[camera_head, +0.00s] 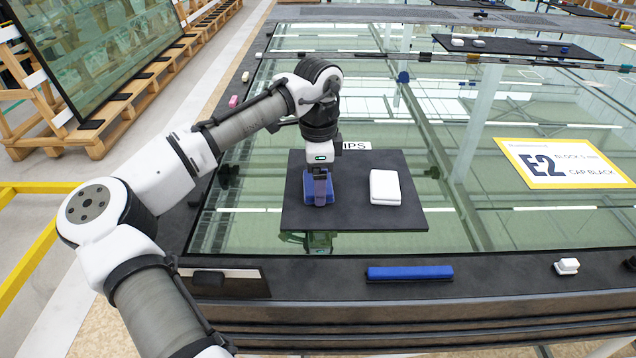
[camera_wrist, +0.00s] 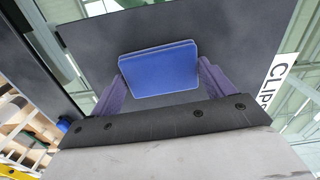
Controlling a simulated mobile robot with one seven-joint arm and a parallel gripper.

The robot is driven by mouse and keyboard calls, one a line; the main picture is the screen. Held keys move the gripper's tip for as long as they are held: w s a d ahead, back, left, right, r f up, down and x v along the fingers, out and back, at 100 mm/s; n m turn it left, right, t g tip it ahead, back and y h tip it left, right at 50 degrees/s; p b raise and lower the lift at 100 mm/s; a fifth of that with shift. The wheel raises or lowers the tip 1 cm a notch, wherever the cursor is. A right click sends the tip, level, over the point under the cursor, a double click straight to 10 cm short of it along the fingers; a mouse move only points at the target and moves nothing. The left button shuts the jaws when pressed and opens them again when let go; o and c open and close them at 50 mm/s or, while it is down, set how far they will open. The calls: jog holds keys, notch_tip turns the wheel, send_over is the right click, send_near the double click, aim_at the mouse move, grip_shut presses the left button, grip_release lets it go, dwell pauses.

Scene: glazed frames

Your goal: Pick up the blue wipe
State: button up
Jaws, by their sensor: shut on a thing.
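The blue wipe (camera_head: 310,188) is a small flat blue pad at the left side of a black mat (camera_head: 350,217) lying on the glass. My gripper (camera_head: 319,196) points down at it from above. In the wrist view, the blue wipe (camera_wrist: 160,70) sits between my two purple fingers (camera_wrist: 160,84), which are closed against its left and right sides. In the head view my fingers and wrist hide part of the wipe. I cannot tell whether the wipe touches the mat or is slightly above it.
A white wipe (camera_head: 385,187) lies on the mat to the right. A blue bar (camera_head: 410,273) and a small white block (camera_head: 567,266) lie on the dark front ledge. A yellow E2 sign (camera_head: 566,163) lies on the glass at right. A wooden rack (camera_head: 100,130) stands at far left.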

notch_tip(320, 180, up, 20)
dwell(0.6)
jog(key=o, duration=0.3)
jog(key=shift+f, duration=0.1)
jog(key=shift+c, duration=1.1)
jog(key=shift+a, duration=0.1)
